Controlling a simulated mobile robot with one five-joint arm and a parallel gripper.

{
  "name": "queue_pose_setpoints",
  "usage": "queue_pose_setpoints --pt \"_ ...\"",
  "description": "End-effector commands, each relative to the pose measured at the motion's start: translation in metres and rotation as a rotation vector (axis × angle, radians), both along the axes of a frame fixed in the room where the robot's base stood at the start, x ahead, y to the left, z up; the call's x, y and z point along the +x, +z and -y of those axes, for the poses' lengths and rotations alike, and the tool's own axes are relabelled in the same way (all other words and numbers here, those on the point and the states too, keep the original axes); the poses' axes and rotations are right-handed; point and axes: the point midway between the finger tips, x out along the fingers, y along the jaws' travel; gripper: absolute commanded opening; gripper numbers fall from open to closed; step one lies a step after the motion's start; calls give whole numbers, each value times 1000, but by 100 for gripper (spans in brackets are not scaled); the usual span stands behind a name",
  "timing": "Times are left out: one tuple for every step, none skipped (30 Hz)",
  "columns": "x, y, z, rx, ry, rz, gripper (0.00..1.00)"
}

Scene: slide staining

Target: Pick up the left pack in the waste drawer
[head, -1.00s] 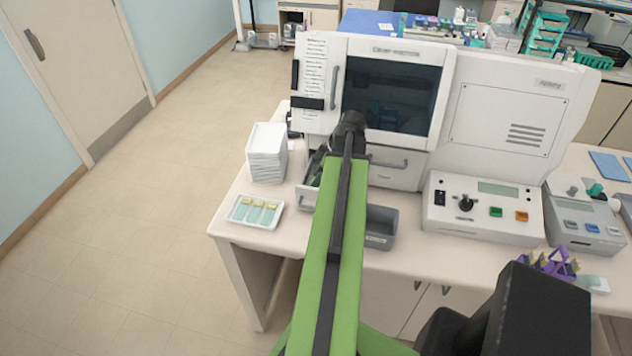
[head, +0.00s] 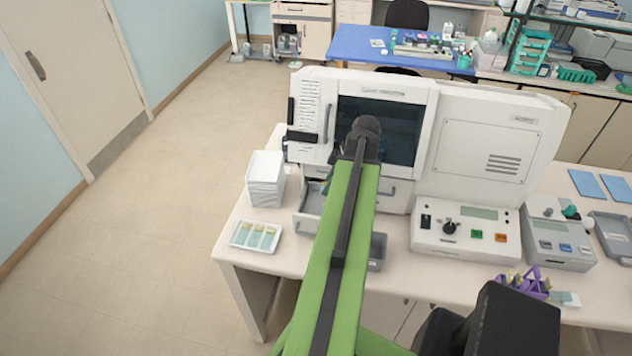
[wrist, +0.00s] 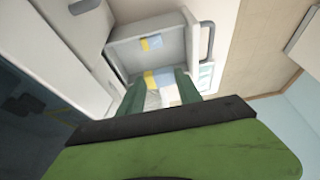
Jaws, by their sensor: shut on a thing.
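The waste drawer is pulled out below the white machine. In the head view the drawer (head: 308,203) shows just left of my green arm, which covers much of it. In the wrist view the drawer (wrist: 125,50) is a pale grey tray with a small blue-and-yellow pack (wrist: 152,43) in it. My gripper (wrist: 160,80) has its green fingers on either side of a second pack (wrist: 158,77), pale blue and white with a yellow band, and is shut on it. The held pack's lower end is hidden by my gripper. My fingertips are mostly hidden in the head view.
A stack of white trays (head: 266,180) and a white tray of slides (head: 256,236) stand left of the drawer. A grey bin (head: 377,252) is partly behind my arm. A control box (head: 465,238) stands to the right. The machine (head: 385,90) rises close behind.

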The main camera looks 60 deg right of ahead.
Motion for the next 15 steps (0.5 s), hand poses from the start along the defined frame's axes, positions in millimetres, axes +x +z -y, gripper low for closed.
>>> queue_pose_setpoints --pt "-15 0 5 0 -6 0 2" --pt "-24 0 9 0 -7 0 2" --pt "-37 0 13 0 -7 0 2" --pt "-47 0 16 1 -7 0 2" --pt "-57 0 19 0 -6 0 2" --pt "-69 0 23 0 -8 0 2" --pt "-78 0 27 0 -7 0 2" --pt "-87 0 29 0 -6 0 2" --pt "-97 0 32 0 -5 0 2" --pt "-104 0 34 0 -5 0 2" --pt "-110 0 36 0 -4 0 2" --pt "-118 0 38 0 -4 0 2" --pt "-122 0 40 1 -4 0 2" --pt "-126 0 41 0 -3 0 2" --pt "-131 0 42 0 -2 0 2"
